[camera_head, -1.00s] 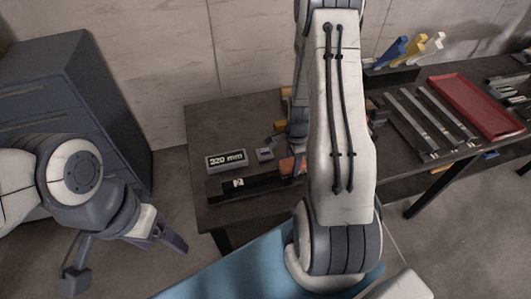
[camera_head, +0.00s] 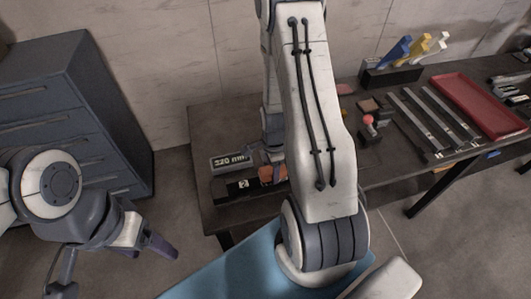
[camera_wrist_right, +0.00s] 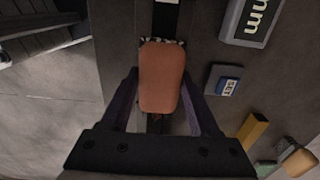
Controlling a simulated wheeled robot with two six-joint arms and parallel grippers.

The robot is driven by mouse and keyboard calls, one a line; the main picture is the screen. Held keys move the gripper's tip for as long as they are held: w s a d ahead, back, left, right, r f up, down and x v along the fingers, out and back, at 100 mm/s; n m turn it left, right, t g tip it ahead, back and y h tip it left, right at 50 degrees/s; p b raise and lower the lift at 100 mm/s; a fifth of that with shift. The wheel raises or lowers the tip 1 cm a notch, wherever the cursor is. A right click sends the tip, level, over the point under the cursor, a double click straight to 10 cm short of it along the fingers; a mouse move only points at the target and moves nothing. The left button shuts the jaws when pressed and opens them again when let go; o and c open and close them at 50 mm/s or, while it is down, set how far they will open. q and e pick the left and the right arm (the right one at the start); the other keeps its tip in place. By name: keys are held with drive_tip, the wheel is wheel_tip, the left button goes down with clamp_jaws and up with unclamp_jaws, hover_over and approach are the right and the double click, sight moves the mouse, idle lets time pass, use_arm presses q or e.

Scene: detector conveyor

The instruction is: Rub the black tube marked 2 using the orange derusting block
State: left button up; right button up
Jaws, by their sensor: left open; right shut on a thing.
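The black tube (camera_head: 236,188) lies near the front left edge of the dark table, with a white mark near its left part; it also shows in the wrist view (camera_wrist_right: 166,20). My right gripper (camera_wrist_right: 160,82) is shut on the orange derusting block (camera_wrist_right: 161,75), which also shows in the head view (camera_head: 268,175). The block is over the tube and hides part of it; whether they touch I cannot tell. My left gripper (camera_head: 152,246) is open and empty, off the table to the left. My right arm hides the tube's right part in the head view.
A "320 mm" display (camera_head: 231,162) lies behind the tube, and a small blue-grey "SET" box (camera_wrist_right: 224,80) is beside it. A yellow block (camera_wrist_right: 252,130) lies nearby. A red tray (camera_head: 477,107) and metal bars (camera_head: 431,118) are at the right. A drawer cabinet (camera_head: 60,95) stands left.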

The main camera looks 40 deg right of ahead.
wheel_tip(320, 180, up, 3)
drive_tip(key=shift+a+p, duration=0.1)
drive_tip(key=shift+p, duration=1)
drive_tip(key=shift+w+a+r+p, duration=0.1)
drive_tip(key=shift+a+r+p, duration=0.1)
drive_tip(key=shift+r+p, duration=0.45)
drive_tip(key=shift+d+r+p, duration=0.1)
drive_tip(key=shift+r+p, duration=1.4)
drive_tip(key=shift+r, duration=0.3)
